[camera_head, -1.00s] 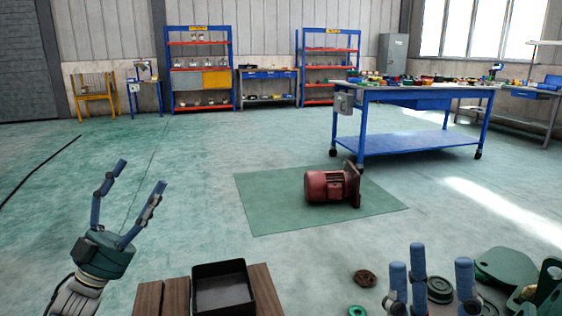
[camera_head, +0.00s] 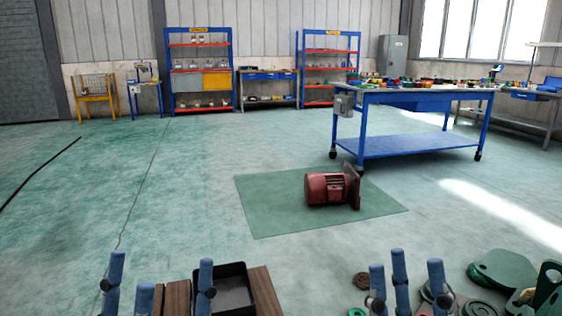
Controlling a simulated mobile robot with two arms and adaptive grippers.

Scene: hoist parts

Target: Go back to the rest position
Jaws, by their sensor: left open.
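My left gripper (camera_head: 160,280) is at the bottom left of the head view. Its blue fingers point up and stand apart with nothing between them, in front of the wooden boards and the black tray (camera_head: 233,287). My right gripper (camera_head: 402,278) is at the bottom right, left of the green hoist parts (camera_head: 503,268). Its blue fingers point up, and nothing shows held between them. The palms of both grippers are cut off by the lower edge of the picture.
A red motor (camera_head: 326,188) lies on a green mat (camera_head: 270,217) on the floor ahead. A blue workbench (camera_head: 410,146) with several parts on top stands beyond it. Blue shelves (camera_head: 201,70) line the back wall. The floor at left is clear.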

